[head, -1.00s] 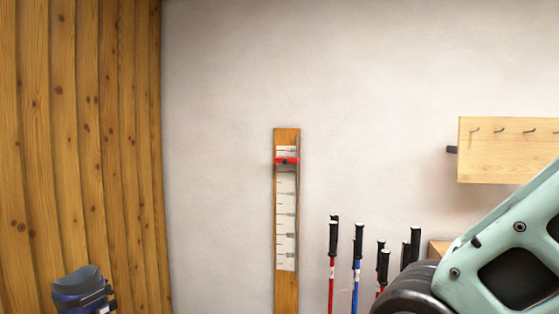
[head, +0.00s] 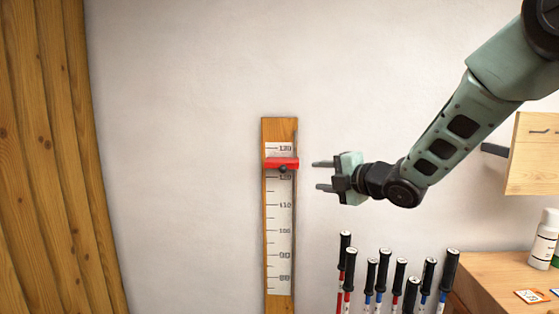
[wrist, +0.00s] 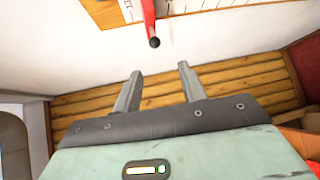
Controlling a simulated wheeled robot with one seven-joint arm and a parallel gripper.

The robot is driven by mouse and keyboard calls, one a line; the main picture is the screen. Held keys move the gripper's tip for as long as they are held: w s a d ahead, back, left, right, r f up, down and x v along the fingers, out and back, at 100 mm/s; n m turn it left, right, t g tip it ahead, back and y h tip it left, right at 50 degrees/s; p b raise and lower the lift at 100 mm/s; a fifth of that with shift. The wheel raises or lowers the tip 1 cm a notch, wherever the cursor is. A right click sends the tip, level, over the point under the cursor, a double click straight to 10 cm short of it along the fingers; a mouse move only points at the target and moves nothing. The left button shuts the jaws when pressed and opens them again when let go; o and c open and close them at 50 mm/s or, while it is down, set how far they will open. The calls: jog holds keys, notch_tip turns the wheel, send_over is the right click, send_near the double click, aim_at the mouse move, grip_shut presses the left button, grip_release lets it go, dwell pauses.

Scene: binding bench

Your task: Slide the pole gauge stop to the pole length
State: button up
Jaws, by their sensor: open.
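The pole gauge (head: 280,225) is a wooden board with a white numbered scale, upright against the white wall in the head view. Its red stop (head: 281,162) sits near the top, between the 120 and 130 marks, with a small dark knob on its lower front. In the wrist view the red stop (wrist: 148,14) and its dark knob show at the top, beyond the fingertips, beside part of the gauge board (wrist: 100,12). My gripper (head: 320,175) is open and empty, to the right of the stop and apart from it, its fingers pointing left.
Several ski poles (head: 400,275) with black grips stand below my arm, right of the gauge. A wooden bench (head: 490,275) with a white bottle (head: 544,238) is at lower right. A wall board (head: 532,155) hangs above it. The wall left of the gauge is clear.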

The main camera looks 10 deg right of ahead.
aim_at(286, 169)
jog(key=shift+n, duration=0.4)
jog(key=p+x, duration=0.2)
jog(key=x, duration=0.3)
jog(key=r+p+x, duration=0.1)
jog(key=p+x, duration=0.1)
jog(key=x, duration=0.3)
jog(key=p+x, duration=0.2)
jog(key=x, duration=0.3)
jog(key=shift+w+r, duration=0.2)
jog(key=shift+w, duration=0.35)
jog(key=shift+w+a+f+p, duration=0.2)
jog(key=shift+w+a+p, duration=0.15)
jog(key=shift+w, duration=0.25)
jog(key=shift+c, duration=0.2)
grip_shut()
jog(key=shift+f, duration=0.15)
